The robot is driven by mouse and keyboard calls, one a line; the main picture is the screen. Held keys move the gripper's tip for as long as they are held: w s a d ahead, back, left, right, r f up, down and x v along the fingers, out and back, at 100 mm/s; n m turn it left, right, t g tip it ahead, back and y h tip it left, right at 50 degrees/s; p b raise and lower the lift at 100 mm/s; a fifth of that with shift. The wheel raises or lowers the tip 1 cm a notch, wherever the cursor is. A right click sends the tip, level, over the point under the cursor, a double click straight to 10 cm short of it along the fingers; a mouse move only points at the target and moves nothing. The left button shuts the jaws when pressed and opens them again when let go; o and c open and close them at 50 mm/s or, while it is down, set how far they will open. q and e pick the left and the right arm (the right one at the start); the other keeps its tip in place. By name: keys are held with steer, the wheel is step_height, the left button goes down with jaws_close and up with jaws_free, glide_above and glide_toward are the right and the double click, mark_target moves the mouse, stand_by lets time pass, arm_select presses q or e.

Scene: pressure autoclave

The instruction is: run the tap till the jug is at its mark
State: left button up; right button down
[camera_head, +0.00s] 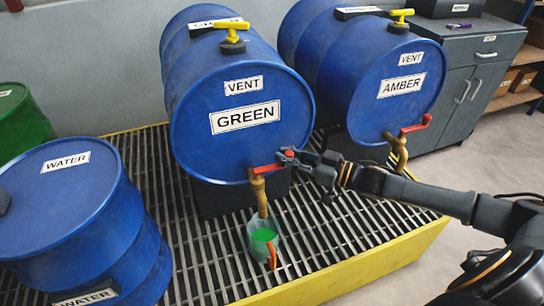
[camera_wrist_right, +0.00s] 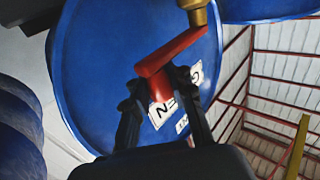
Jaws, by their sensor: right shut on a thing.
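The blue drum labelled GREEN (camera_head: 225,135) lies on its side with a brass tap (camera_head: 258,190) low on its front. My right gripper (camera_head: 290,156) is shut on the tap's red lever (camera_head: 268,168). In the right wrist view the red lever (camera_wrist_right: 172,54) sits between the two fingers (camera_wrist_right: 165,85). A green stream seems to run from the spout into the jug (camera_head: 262,240), which stands below on the grating. The jug is clear with a red-orange handle and holds green liquid. Its mark is too small to make out. My left gripper is not in view.
A second blue drum labelled AMBER (camera_head: 400,105) with its own red-levered tap (camera_head: 402,140) lies to the right. An upright WATER drum (camera_head: 60,190) stands at the left. A yellow-edged grating (camera_head: 190,255) lies beneath. A grey cabinet (camera_head: 470,75) stands behind right.

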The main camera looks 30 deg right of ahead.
steer(key=shift+w+d+r, duration=0.1)
steer(key=shift+w+d, duration=0.15)
steer(key=shift+d, duration=0.05)
steer(key=c, duration=1.5)
jaws_free()
steer(key=o, duration=0.4)
steer(key=shift+s+d, duration=0.15)
steer(key=shift+s, duration=0.05)
steer(key=shift+c, duration=0.2)
steer(key=v, duration=1.1)
steer(key=shift+s+d, duration=0.3)
